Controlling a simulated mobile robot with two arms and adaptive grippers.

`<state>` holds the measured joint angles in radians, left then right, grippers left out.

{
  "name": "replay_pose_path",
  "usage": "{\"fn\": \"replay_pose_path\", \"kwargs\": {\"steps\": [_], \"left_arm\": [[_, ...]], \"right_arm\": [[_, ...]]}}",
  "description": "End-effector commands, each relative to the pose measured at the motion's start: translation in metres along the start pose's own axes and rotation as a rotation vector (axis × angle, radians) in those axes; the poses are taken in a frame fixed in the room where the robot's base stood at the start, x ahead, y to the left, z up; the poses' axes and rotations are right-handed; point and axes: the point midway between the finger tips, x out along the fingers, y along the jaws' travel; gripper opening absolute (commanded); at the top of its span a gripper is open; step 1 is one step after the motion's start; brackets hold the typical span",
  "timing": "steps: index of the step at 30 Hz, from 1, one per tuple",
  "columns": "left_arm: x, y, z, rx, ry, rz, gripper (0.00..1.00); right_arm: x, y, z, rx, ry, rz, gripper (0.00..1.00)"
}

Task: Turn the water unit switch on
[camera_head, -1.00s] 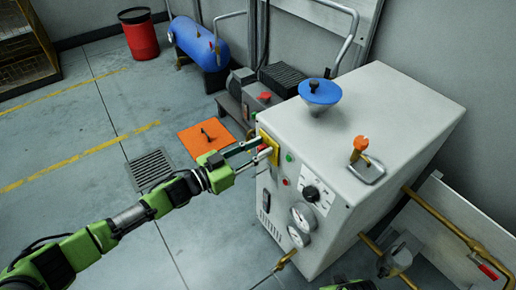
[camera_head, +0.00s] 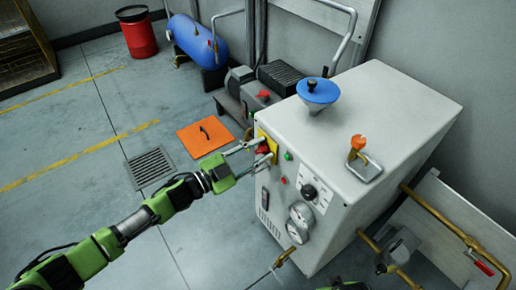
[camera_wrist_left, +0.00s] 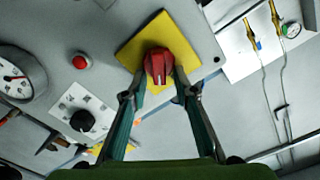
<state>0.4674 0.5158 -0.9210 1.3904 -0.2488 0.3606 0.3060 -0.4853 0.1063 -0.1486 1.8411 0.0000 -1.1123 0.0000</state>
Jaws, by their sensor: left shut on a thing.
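The water unit is a grey-white box (camera_head: 380,112). On its left-facing front, a red rotary switch (camera_head: 263,149) sits on a yellow plate (camera_head: 261,134). My left gripper (camera_head: 264,154) reaches it from the left, partly covering it in the head view. In the left wrist view, the red switch (camera_wrist_left: 158,64) stands on the tilted yellow plate (camera_wrist_left: 138,47). The fingers of my left gripper (camera_wrist_left: 158,92) are on either side of the switch's near end, shut on it. My right gripper does not show; only a green piece of arm shows at the bottom edge.
The front also carries a green button (camera_head: 289,156), a black knob (camera_head: 309,192) and gauges (camera_head: 302,213). Brass pipes (camera_head: 430,209) run at the right.

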Motion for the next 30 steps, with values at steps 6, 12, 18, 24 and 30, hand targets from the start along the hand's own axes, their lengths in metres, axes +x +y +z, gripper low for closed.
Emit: {"fn": "replay_pose_path", "kwargs": {"steps": [6,12,18,24,30], "left_arm": [[0.000,0.005,0.001,0.206,0.000,-0.001,0.05],[0.000,0.009,0.002,0.397,0.001,-0.001,0.05],[0.000,0.012,0.005,0.584,0.001,0.000,0.05],[0.000,0.015,0.007,0.748,0.000,0.000,0.05],[0.000,0.016,0.008,0.870,0.000,0.000,0.05]], "right_arm": [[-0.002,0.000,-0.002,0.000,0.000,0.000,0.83],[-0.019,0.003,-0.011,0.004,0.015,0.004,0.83],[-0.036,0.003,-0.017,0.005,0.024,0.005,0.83],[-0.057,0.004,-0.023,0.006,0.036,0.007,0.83],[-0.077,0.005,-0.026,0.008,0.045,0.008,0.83]]}}
